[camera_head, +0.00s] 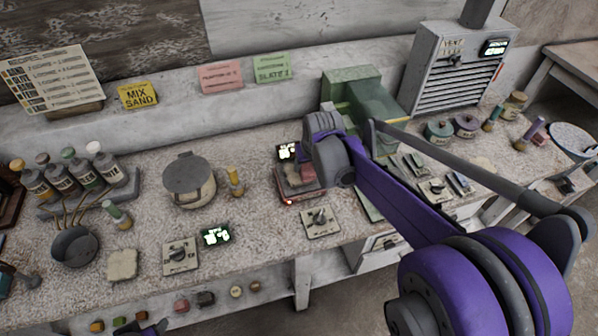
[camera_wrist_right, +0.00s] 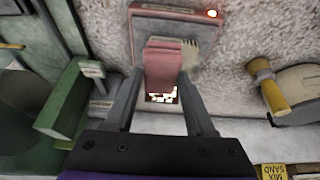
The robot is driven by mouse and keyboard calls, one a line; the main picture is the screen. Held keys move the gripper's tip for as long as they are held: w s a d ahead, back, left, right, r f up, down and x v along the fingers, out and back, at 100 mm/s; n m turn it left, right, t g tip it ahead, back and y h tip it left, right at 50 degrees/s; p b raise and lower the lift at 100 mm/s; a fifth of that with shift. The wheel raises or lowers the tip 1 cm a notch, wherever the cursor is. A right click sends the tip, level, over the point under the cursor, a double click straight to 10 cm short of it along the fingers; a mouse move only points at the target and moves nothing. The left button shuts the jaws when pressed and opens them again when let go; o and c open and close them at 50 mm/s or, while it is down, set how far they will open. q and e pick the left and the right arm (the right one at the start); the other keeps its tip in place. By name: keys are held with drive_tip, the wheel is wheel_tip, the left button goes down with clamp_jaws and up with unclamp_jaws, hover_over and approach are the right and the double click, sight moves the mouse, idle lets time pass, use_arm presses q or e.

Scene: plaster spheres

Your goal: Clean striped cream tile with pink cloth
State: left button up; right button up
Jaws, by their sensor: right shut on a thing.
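My right gripper (camera_wrist_right: 163,82) is shut on the pink cloth (camera_wrist_right: 163,62), a folded pink block between its two fingers in the right wrist view. Just behind the cloth, the striped cream tile (camera_wrist_right: 190,43) shows as a pale edge with dark lines, on a reddish holder (camera_wrist_right: 150,14); the cloth covers most of it. Whether cloth and tile touch is hard to tell. In the head view, my right gripper (camera_head: 308,155) is over the reddish holder (camera_head: 289,196), and its fingers are mostly hidden. A dark and purple part, likely my left gripper (camera_head: 138,328), shows at the bottom edge.
A green machine (camera_head: 375,95) stands right of the holder. A lidded pot (camera_head: 188,180) and a yellow-handled tool (camera_head: 235,180) stand left of it. A switch plate (camera_head: 320,221) lies in front. Bottles (camera_head: 62,175) and a dark pan (camera_head: 74,245) are far left.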

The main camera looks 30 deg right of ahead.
drive_tip(key=shift+f+b, duration=0.4)
drive_tip(key=shift+f, duration=0.25)
drive_tip(key=shift+s, duration=0.1)
drive_tip(key=shift+s+a+r, duration=0.1)
drive_tip(key=shift+s, duration=0.25)
drive_tip(key=shift+s+a, duration=0.15)
drive_tip(key=shift+s, duration=0.45)
drive_tip(key=shift+w+d, duration=0.25)
drive_tip(key=shift+w, duration=0.8)
drive_tip(key=shift+w+d, duration=0.25)
drive_tip(key=shift+w, duration=0.8)
drive_tip(key=shift+s, duration=0.2)
